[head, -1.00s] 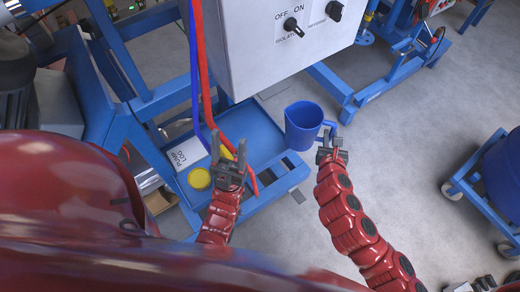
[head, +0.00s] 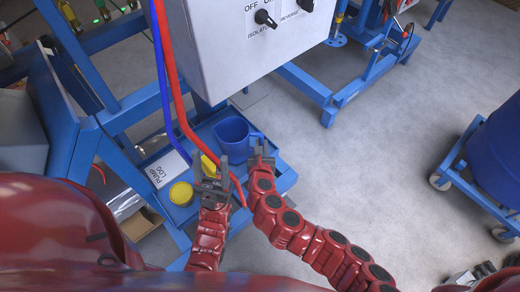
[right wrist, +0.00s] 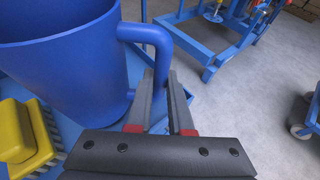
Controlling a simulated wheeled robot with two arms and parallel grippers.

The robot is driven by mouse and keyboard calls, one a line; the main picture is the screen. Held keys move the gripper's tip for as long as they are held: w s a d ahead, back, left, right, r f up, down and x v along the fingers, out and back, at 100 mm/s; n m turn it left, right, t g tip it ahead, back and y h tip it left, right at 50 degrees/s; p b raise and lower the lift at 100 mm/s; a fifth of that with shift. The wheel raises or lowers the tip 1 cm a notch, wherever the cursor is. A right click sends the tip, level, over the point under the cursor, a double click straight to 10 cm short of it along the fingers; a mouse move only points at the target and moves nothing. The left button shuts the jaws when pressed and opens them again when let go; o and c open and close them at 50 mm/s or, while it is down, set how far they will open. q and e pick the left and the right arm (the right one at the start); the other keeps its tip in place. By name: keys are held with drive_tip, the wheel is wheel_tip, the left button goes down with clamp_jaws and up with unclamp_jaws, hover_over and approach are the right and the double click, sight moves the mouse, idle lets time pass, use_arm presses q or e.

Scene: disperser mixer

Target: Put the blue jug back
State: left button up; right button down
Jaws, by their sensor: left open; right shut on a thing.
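The blue jug (head: 232,136) is upright over the blue tray (head: 205,130) below the grey control box. My right gripper (head: 262,152) is shut on the jug's handle, at the jug's right side. In the right wrist view the jug (right wrist: 65,75) fills the left, and its handle (right wrist: 158,70) runs down between the fingers of the gripper (right wrist: 168,100). I cannot tell whether the jug's base touches the tray. My left gripper (head: 210,172) is open and empty, in front of and to the left of the jug.
A yellow object (right wrist: 20,135) sits close beside the jug. Red and blue hoses hang from the control box (head: 250,40). A blue drum on a wheeled frame (head: 450,172) stands at right.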

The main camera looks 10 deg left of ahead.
drive_tip(key=shift+f, duration=1.1)
drive_tip(key=shift+f, duration=0.1)
drive_tip(key=c, duration=0.8)
unclamp_jaws()
drive_tip(key=b+v, duration=0.1)
drive_tip(key=v, duration=1.1)
drive_tip(key=shift+b, duration=0.3)
